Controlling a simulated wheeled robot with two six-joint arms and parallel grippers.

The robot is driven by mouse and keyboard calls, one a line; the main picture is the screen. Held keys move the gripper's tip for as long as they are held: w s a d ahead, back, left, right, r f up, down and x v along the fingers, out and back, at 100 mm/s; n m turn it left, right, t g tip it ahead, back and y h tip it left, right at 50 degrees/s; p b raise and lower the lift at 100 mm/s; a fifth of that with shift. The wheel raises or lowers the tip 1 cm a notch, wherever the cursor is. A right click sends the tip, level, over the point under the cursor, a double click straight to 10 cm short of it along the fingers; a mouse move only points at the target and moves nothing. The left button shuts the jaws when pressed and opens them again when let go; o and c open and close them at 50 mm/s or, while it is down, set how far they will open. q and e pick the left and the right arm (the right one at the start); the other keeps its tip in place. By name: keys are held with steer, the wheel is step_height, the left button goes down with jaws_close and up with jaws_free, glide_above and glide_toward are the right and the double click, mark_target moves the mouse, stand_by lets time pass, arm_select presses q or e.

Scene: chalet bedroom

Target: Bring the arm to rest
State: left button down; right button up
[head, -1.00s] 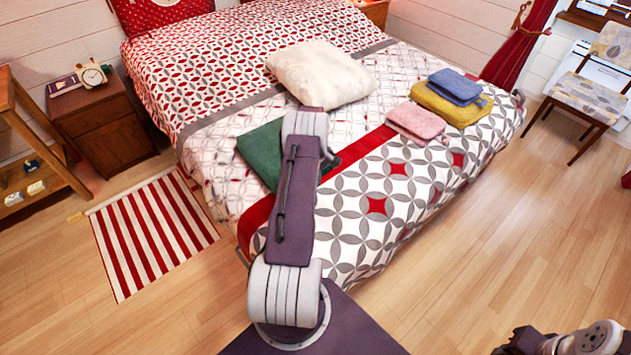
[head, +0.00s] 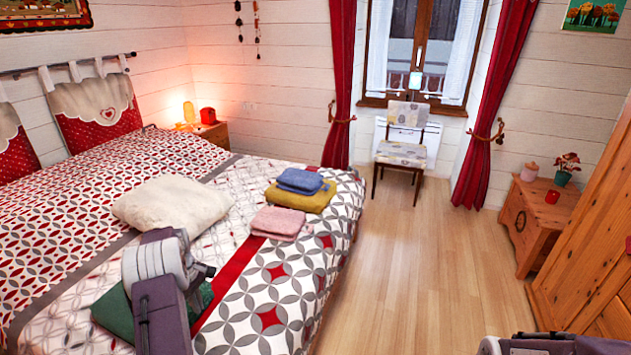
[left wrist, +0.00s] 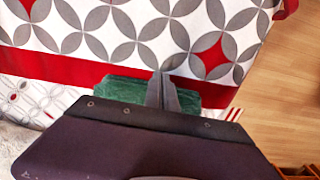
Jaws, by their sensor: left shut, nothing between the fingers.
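My left arm reaches over the bed from the bottom of the head view. My left gripper is mostly hidden behind its own arm there, with a dark part (head: 204,271) showing. In the left wrist view its two fingers (left wrist: 162,92) are together and empty, above a green folded cloth (left wrist: 120,88). The green cloth (head: 112,312) lies on the bed, partly hidden behind my arm in the head view. Whether the fingers touch it I cannot tell. Part of my right arm shows at the bottom right, without its gripper.
The bed (head: 268,318) holds a white pillow (head: 172,203), a pink folded cloth (head: 279,223), and a blue cloth (head: 299,180) on a yellow one (head: 300,198). A chair (head: 403,153) stands by the window. A wooden chest (head: 535,218) is at right. The floor (head: 430,260) between is clear.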

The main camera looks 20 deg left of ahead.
arm_select(q)
steer(key=w+d+r+m+t+p, duration=0.1)
steer(key=w+d+r+p, duration=0.15)
steer(key=d+r, duration=0.3)
steer(key=w+d+r+m+p, duration=0.1)
steer(key=w+d+r+m, duration=0.1)
steer(key=w+d+r, duration=0.35)
steer(key=s+d+r+m+p, duration=0.3)
steer(key=s+d+r, duration=0.1)
steer(key=d+r, duration=0.6)
steer(key=s+d+m+p, duration=0.2)
steer(key=s+d+m, duration=0.3)
steer(key=s+d, duration=0.5)
steer(key=s+f+m, duration=0.4)
steer(key=s+m, duration=0.1)
steer(key=s, duration=0.3)
steer(key=shift+s, duration=0.15)
